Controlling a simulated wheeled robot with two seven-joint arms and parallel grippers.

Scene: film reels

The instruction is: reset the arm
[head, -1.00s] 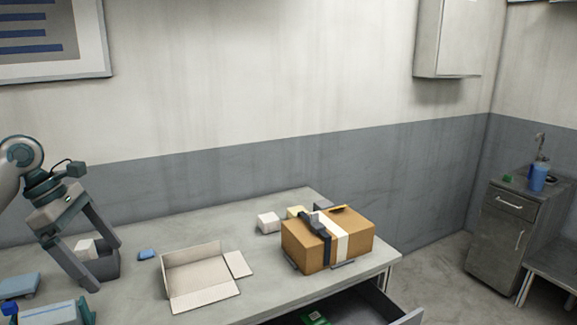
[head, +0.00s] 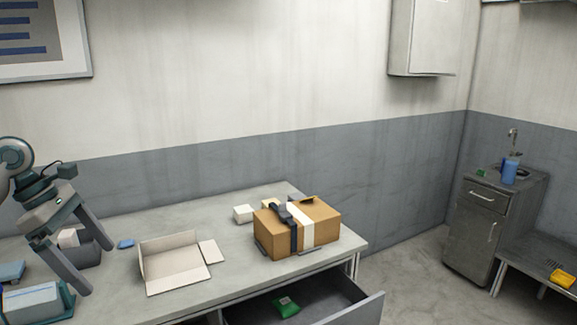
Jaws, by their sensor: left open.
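My left arm comes in from the left edge in the head view. Its gripper (head: 96,268) is open and empty, with its two fingers spread and pointing down to the right. The fingers partly hide the bin. My right gripper does not show.
On the table (head: 225,270) stand an open shallow cardboard box (head: 172,262), a brown strapped box (head: 325,232), a white cube (head: 243,214) and a blue item (head: 126,244). An open drawer (head: 350,308) with a green packet (head: 287,307) juts out in front. A cabinet (head: 480,235) stands right.

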